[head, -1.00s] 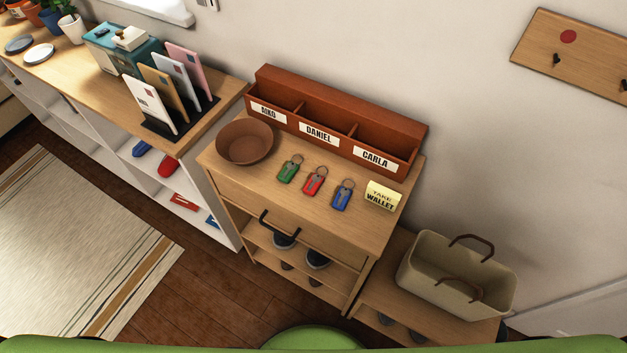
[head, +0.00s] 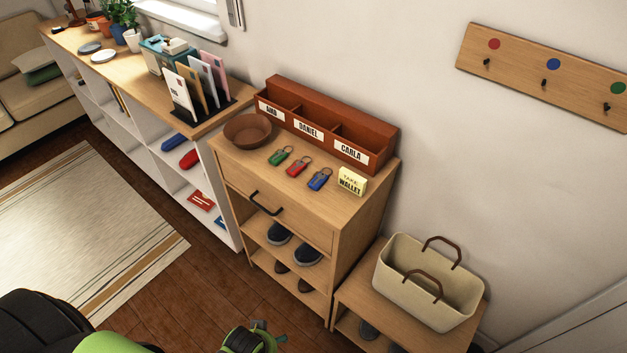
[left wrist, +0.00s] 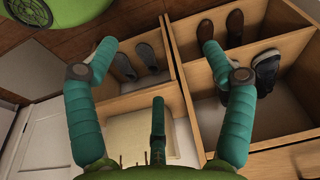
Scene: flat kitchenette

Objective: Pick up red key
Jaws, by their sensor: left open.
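The red key (head: 298,167) lies flat on the wooden cabinet top in the head view, with its ring toward the back right. It lies between a green key (head: 280,157) and a blue key (head: 319,180). My left gripper (left wrist: 158,75) is open and empty in the left wrist view, its teal fingers spread before shelves with shoes. No key shows in that view. A green and dark part of my arm (head: 250,341) shows at the bottom of the head view, below and apart from the cabinet. My right gripper is not seen.
Behind the keys stands a brown organizer (head: 320,122) with name labels. A brown bowl (head: 247,129) is left of the keys and a yellow note block (head: 352,181) right. A beige basket (head: 430,290) stands on the lower bench. Open floor (head: 190,300) lies in front.

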